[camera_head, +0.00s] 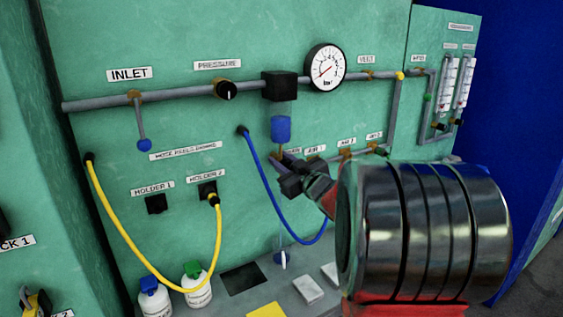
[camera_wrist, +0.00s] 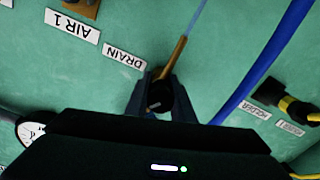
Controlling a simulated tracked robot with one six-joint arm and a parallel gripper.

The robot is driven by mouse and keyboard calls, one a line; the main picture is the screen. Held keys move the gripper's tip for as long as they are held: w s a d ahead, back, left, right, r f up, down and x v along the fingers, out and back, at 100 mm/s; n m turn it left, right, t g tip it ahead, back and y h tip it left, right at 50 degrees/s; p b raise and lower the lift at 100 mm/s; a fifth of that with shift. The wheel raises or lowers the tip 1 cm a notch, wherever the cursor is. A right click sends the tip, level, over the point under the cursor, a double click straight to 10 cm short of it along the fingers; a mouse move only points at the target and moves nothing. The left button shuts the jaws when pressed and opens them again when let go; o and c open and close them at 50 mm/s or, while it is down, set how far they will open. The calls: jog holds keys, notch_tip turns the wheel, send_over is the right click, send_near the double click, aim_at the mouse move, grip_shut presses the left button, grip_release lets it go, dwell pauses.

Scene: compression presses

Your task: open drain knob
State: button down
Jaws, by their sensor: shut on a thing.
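The drain knob (camera_wrist: 160,96) is a small dark knob on the brass drain pipe (camera_wrist: 173,57), next to the DRAIN label (camera_wrist: 125,58). My gripper (camera_wrist: 162,100) has one finger on each side of the knob and is shut on it. In the head view my gripper (camera_head: 283,168) reaches the panel just below the blue filter bowl (camera_head: 281,129). There the fingers hide the knob. The knob's exact turn angle is hard to tell.
A blue hose (camera_head: 283,211) hangs close beside my gripper. The AIR 1 label (camera_wrist: 72,25) and valves sit close to the drain. A pressure gauge (camera_head: 325,67) is above. A yellow hose (camera_head: 120,238) and two bottles are lower left.

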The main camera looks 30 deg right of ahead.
jog(key=m, duration=1)
jog(key=shift+d+f+m, duration=0.15)
jog(key=shift+f+m, duration=0.05)
jog(key=shift+m, duration=0.1)
dwell(0.4)
jog(key=c, duration=1.5)
grip_release()
jog(key=shift+r, duration=0.1)
jog(key=shift+c, duration=0.2)
jog(key=shift+s, duration=0.1)
jog(key=s, duration=1.3)
jog(key=shift+s+a, duration=0.3)
jog(key=shift+a, duration=0.1)
